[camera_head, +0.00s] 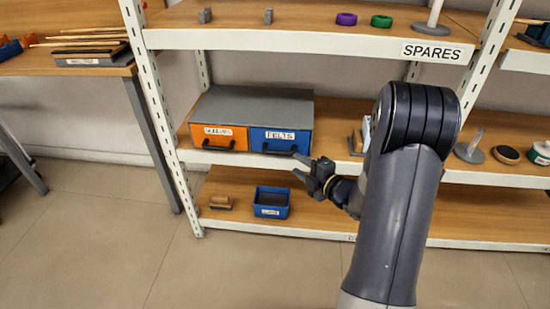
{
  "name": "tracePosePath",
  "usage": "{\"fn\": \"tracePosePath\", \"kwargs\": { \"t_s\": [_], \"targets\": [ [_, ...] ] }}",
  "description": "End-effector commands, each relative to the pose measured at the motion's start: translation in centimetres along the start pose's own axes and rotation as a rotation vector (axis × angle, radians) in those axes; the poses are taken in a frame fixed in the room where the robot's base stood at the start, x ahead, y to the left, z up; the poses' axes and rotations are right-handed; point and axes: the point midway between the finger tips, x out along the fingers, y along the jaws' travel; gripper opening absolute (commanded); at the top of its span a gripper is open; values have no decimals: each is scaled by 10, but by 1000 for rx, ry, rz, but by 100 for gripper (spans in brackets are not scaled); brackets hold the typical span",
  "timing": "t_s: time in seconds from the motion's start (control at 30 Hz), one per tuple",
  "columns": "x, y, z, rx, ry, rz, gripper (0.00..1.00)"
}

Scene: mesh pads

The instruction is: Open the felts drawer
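The felts drawer (280,141) is the blue front on the right of a grey cabinet (250,102) on the middle shelf. It is labelled FELTS, has a dark handle along its lower front and looks shut. An orange drawer (219,137), also with a dark handle, sits beside it on the left and looks shut too. My gripper (299,168) is in front of the shelf, just below and right of the blue drawer's handle, and appears apart from it. Its fingers point left and are spread with nothing between them.
On the lower shelf are a blue bin (271,203) and a brown block (221,202). The shelf's white front edge (240,159) runs below the drawers. A white upright (152,90) stands at the left. The floor in front is clear.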

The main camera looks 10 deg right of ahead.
Motion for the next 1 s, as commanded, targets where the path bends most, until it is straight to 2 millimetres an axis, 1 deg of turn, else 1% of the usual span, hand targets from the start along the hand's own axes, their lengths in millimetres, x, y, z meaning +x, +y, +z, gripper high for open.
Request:
{"fn": "tracePosePath", "kwargs": {
  "t_s": [0.3,0.4,0.5,0.6,0.7,0.97,1.0],
  "targets": [
    [58,-1,-1,-1,3,0,36],
    [75,-1,-1,1,2,-1,36],
    [88,-1,0,0,0,0,36],
    [96,0,0,2,-1,-1,36],
    [100,0,0,3,-2,-1,36],
    [101,1,0,3,-2,-1,36],
    [101,1,0,3,-2,-1,33]
  ]
}}
